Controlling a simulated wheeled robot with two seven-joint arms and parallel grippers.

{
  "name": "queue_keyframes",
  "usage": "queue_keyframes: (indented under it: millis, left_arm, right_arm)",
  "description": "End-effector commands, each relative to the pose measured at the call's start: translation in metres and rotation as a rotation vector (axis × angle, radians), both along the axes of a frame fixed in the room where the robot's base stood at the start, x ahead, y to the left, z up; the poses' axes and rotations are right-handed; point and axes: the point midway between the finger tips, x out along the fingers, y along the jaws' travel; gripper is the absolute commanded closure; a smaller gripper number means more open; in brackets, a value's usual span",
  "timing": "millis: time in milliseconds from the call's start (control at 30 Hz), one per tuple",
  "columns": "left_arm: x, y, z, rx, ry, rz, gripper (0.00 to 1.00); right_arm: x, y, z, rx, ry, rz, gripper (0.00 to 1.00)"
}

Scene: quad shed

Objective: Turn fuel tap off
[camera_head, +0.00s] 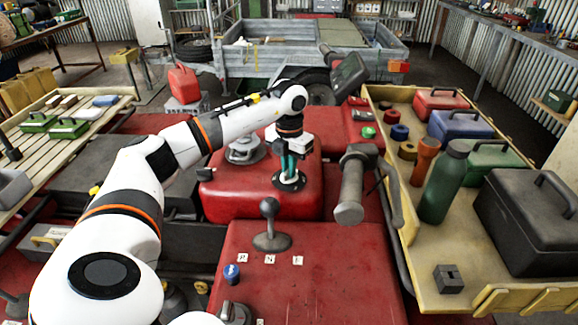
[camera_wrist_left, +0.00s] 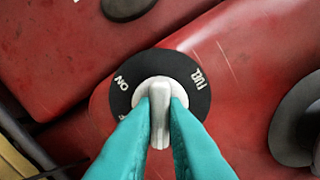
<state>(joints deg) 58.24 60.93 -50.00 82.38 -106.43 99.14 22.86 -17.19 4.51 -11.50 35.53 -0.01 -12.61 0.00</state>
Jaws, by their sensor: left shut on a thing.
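The fuel tap (camera_head: 290,182) sits on the red body of the quad, with a round black plate under it. In the left wrist view its light grey lever (camera_wrist_left: 160,118) stands over the black plate (camera_wrist_left: 199,78), which reads FUEL on the right and ON on the left; a further label at lower left is mostly hidden. The lever points toward the bottom of that picture. My left gripper (camera_head: 289,166) reaches down onto the tap, its teal fingers (camera_wrist_left: 161,102) shut on the lever from both sides. My right gripper is not in view.
A yellow rack (camera_head: 440,291) with toolboxes and a green bottle (camera_head: 444,182) lies further right.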

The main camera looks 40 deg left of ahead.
Motion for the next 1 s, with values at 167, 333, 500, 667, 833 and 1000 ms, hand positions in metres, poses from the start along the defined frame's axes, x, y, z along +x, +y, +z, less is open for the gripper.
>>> queue_keyframes:
  millis: [167,333,500,667,833,1000]
  left_arm:
    - [0.0003,0.0005,0.0014,0.000,-0.001,-0.088,1.00]
    - [0.0002,0.0006,0.0016,0.000,0.000,-0.224,1.00]
    - [0.0001,0.0008,0.0015,0.001,0.000,-0.385,1.00]
    - [0.0003,0.0007,0.0015,0.000,-0.001,-0.535,1.00]
    - [0.0004,0.0007,0.0014,0.000,-0.002,-0.687,1.00]
    - [0.0005,0.0006,0.0013,0.000,-0.002,-0.816,1.00]
  right_arm:
    - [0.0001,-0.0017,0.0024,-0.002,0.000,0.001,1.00]
    - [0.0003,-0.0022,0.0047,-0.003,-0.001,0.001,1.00]
    - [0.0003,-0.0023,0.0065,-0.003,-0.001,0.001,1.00]
    - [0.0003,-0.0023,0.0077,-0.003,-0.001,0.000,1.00]
    - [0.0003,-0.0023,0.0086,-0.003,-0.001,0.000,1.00]
    - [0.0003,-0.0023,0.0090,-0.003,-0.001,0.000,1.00]
